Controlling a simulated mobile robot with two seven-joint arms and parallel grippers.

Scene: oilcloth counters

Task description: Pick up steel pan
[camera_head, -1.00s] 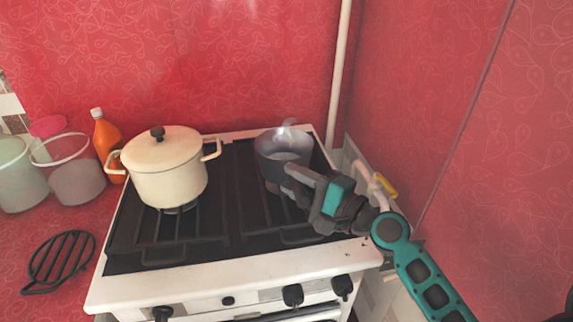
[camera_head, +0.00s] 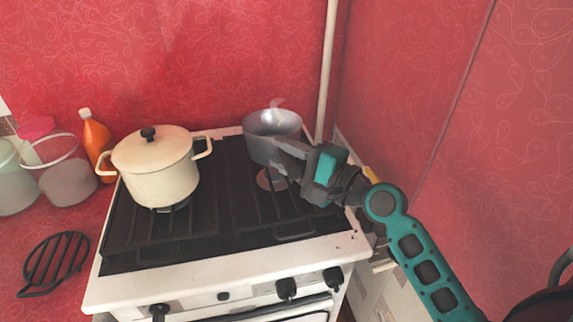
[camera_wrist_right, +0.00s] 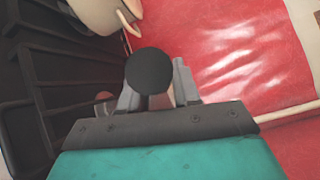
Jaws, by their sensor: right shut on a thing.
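The steel pan (camera_head: 259,139) is a grey, open, round vessel at the back right of the stove in the head view. It appears raised above the stove top, with a round burner (camera_head: 271,180) showing below it. My right gripper (camera_head: 281,158) is shut on the pan at its near right side. The exact grip is hidden by the fingers in the head view. In the right wrist view, a dark round shape (camera_wrist_right: 150,70) lies in front of the fingers; I cannot tell what it is. My left gripper is not in view.
A cream lidded pot (camera_head: 160,173) stands on the left burners of the white stove (camera_head: 215,284). An orange bottle (camera_head: 96,140), clear containers (camera_head: 68,182) and a black trivet (camera_head: 55,262) are on the left counter. A pale pipe (camera_head: 327,70) and red walls stand close behind and right.

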